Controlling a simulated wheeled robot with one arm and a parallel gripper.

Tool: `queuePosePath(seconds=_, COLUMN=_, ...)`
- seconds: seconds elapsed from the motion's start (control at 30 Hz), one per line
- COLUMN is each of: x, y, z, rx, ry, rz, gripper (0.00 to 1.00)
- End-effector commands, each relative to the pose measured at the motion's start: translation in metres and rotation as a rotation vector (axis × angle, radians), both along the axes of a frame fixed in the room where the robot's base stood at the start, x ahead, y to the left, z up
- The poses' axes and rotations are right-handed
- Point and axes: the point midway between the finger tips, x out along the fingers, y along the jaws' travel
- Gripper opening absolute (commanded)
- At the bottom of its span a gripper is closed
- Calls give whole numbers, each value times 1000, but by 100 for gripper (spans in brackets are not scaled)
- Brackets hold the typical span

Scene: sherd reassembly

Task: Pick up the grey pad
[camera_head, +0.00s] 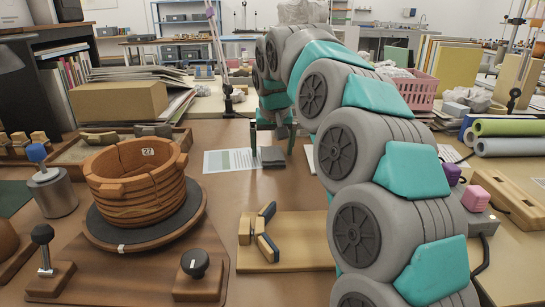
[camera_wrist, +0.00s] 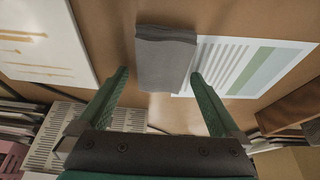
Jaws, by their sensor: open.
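The grey pad (camera_wrist: 165,58) is a small dark grey block lying on the brown table. In the wrist view it is just beyond my fingertips and between their lines. In the head view the pad (camera_head: 272,158) lies at the right edge of a printed sheet, below my gripper (camera_head: 273,140). My gripper (camera_wrist: 160,75) is open and empty, with green fingers on either side of the pad's near end. I cannot tell exactly how high the fingertips are above the table.
A printed sheet (camera_head: 225,161) lies beside the pad. A clay pot (camera_head: 135,195) stands on a round turntable at the left. A wooden board with blue-edged pieces (camera_head: 300,225) lies in front. A pink basket (camera_head: 417,92) stands behind at the right.

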Motion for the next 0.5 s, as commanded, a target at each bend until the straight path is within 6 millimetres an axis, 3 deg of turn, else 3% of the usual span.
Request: queuePosePath(seconds=0.5, x=0, y=0, z=-4, rx=0, ry=0, rz=0, gripper=98)
